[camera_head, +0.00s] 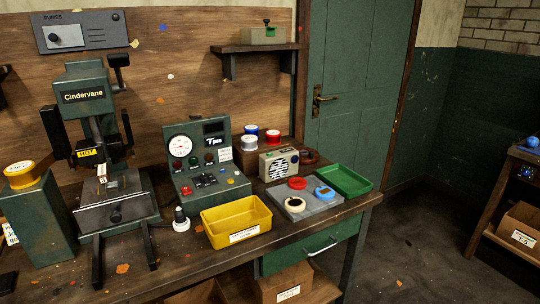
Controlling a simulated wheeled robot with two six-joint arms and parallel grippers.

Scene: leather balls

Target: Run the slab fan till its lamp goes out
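A small beige box with a round dark-and-white grille (279,168) stands on the bench behind a grey slab (322,204); it looks like the slab fan. A small green spot shows at its upper right, but I cannot tell whether it is a lit lamp. Neither of my grippers is in view.
A yellow tray (236,238) and a green tray (368,184) flank the slab. A Cindervane press (116,212) marked HOT and a green gauge console (181,186) stand to the left. A knobbed FUMES panel (100,32) is on the wall. Floor at right is mostly clear.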

